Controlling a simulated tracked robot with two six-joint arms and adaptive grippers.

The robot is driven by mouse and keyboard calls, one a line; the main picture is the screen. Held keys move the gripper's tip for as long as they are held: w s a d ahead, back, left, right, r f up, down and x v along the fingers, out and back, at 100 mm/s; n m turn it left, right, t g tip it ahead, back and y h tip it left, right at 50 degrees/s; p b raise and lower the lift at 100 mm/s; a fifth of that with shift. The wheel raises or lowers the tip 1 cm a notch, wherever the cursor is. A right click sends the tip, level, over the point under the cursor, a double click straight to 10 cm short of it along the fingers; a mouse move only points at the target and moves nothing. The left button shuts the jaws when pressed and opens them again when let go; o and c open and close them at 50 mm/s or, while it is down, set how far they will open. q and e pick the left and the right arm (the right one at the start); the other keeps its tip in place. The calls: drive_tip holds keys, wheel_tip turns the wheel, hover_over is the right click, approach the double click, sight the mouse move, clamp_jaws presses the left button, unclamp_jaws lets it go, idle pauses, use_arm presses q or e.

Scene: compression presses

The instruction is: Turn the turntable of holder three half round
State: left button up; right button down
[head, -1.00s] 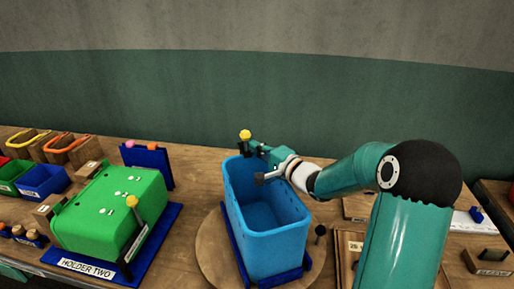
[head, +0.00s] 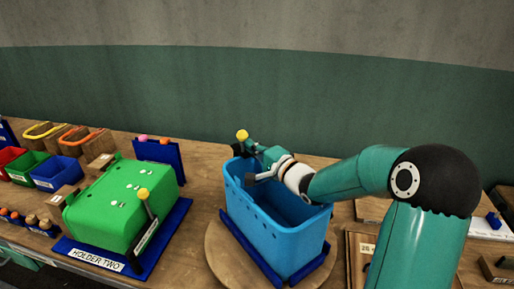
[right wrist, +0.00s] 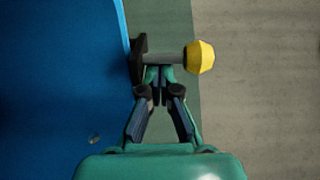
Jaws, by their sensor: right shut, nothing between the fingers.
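The round wooden turntable (head: 222,262) carries a blue base (head: 247,247) with an open blue bin (head: 285,248) on it. No label for holder three is readable. A lever with a yellow knob (head: 242,135) stands at the bin's far end. My right gripper (head: 257,148) is at that far end, beside the lever. In the right wrist view, its fingertips (right wrist: 159,74) are shut and empty, close against the lever's grey stem (right wrist: 165,57) and black bracket (right wrist: 138,58); I cannot tell whether they touch. The yellow knob (right wrist: 200,57) is right of them. My left gripper is out of view.
Holder two, with a green box (head: 118,210) and its own yellow-knobbed lever (head: 143,193), stands to the left. Small bins (head: 55,175) and baskets (head: 80,143) are further left. My right arm covers part of the wooden trays on the right.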

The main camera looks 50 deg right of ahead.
drive_tip(key=shift+w+a, duration=0.25)
drive_tip(key=shift+a, duration=0.6)
drive_tip(key=shift+w+a, duration=0.1)
drive_tip(key=shift+a, duration=0.35)
drive_tip(key=shift+a+n+y+p, duration=0.55)
drive_tip(key=shift+a+n+y, duration=0.25)
drive_tip(key=shift+y, duration=0.4)
drive_tip(key=shift+a+n+y+p, duration=0.55)
drive_tip(key=shift+a+n+y, duration=0.2)
drive_tip(key=shift+y, duration=0.45)
drive_tip(key=shift+a, duration=0.1)
drive_tip(key=shift+r, duration=0.1)
wheel_tip(320, 180, up, 10)
